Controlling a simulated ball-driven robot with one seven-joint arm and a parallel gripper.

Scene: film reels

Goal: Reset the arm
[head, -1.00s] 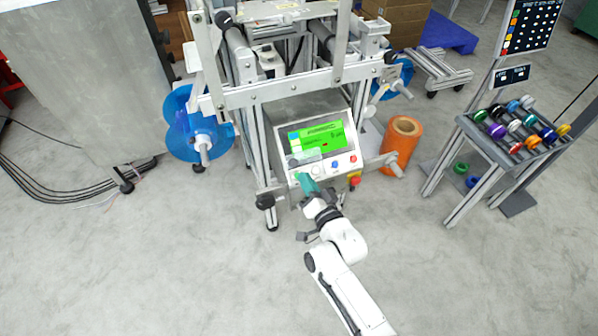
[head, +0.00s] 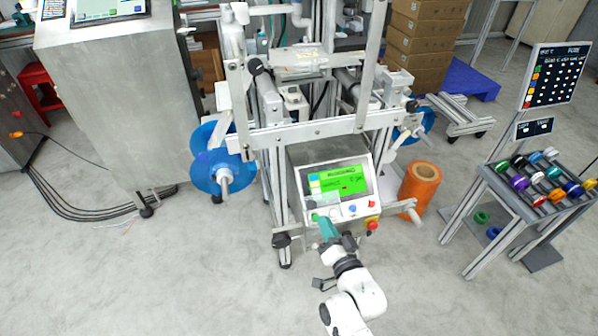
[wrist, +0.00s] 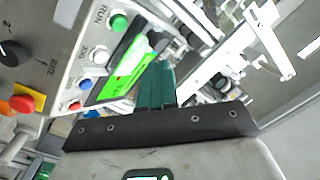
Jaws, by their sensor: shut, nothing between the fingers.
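My gripper (head: 325,226) is in front of the lower left of the machine's control panel (head: 340,208), at the end of my white arm. Its green fingers are together and hold nothing. In the wrist view the shut fingers (wrist: 156,85) point up the picture, beside the panel with its green RUN button (wrist: 118,22). I cannot tell whether the fingertips touch the panel.
The panel has a lit green screen (head: 338,184) and a red knob (head: 372,225). Blue reels (head: 217,170) flank the machine's left side. An orange roll (head: 419,192) stands at its right, and a rack of coloured spools (head: 540,190) is farther right. The floor in front is clear.

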